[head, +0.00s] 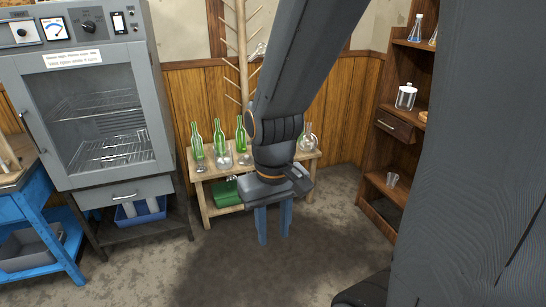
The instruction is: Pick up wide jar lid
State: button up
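A clear glass jar (405,99) stands upright on the middle shelf at the right, with what looks like a pale knobbed lid (408,89) on top. I cannot tell for sure that this is the wide jar lid. A small tan thing (423,116) beside the jar is partly cut off by the dark grey part in front. My gripper (274,226) hangs pointing down in the middle, in front of the low bench and well left of the jar. Its two blue fingers are apart, with nothing seen between them.
The low wooden bench (208,208) holds green bottles and glass flasks. The wooden shelf unit (372,182) has a drawer, flasks above and a small glass (392,180) below. A grey oven cabinet (96,110) and blue table (40,212) stand left. The floor (170,270) is clear.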

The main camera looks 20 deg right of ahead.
aim_at(246, 159)
jog(key=z, duration=0.65)
jog(key=i, duration=0.6)
jog(key=z, duration=0.55)
jog(key=i, duration=0.7)
jog(key=u, duration=0.8)
jog(key=i, duration=0.55)
jog(key=u, duration=0.75)
jog(key=i, duration=0.55)
jog(key=u, duration=0.05)
